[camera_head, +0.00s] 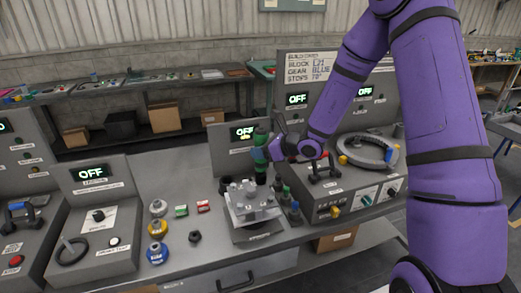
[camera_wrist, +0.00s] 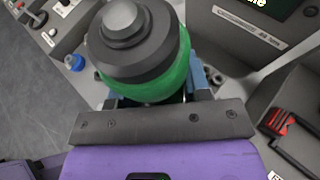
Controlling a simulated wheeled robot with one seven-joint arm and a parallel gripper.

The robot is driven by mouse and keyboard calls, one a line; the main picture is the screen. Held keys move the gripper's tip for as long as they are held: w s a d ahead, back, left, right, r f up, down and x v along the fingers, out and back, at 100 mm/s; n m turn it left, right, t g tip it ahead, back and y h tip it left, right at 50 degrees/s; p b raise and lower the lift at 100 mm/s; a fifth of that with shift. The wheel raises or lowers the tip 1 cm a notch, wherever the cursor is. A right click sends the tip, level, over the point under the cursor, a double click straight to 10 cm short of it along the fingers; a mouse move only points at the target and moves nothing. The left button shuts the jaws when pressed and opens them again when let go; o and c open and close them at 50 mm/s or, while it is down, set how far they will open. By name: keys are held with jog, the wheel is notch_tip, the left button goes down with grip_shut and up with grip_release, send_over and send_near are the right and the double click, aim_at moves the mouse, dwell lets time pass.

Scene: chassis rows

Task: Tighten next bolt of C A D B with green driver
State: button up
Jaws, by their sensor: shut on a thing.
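The green driver (camera_head: 261,138) is upright in my gripper (camera_head: 268,150), above the back of the grey block (camera_head: 255,212) with several upright posts or bolts on top. In the wrist view the driver's green body and dark grey cap (camera_wrist: 136,40) fill the top middle. My gripper (camera_wrist: 155,92) is shut around the green body, with bluish fingers at its sides. The driver's lower tip is hidden in the wrist view. In the head view I cannot tell whether it touches a bolt. The bolt letters are too small to read.
Other small drivers (camera_head: 294,213) stand just right of the block. A console with a grey ring (camera_head: 368,150) is further right. Left of the block are a dark nut (camera_head: 195,237), red and green small blocks, and round yellow and blue parts. A panel reading OFF (camera_head: 244,133) stands behind.

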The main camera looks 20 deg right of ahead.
aim_at(261, 135)
dwell(0.4)
jog(key=shift+r, duration=2.45)
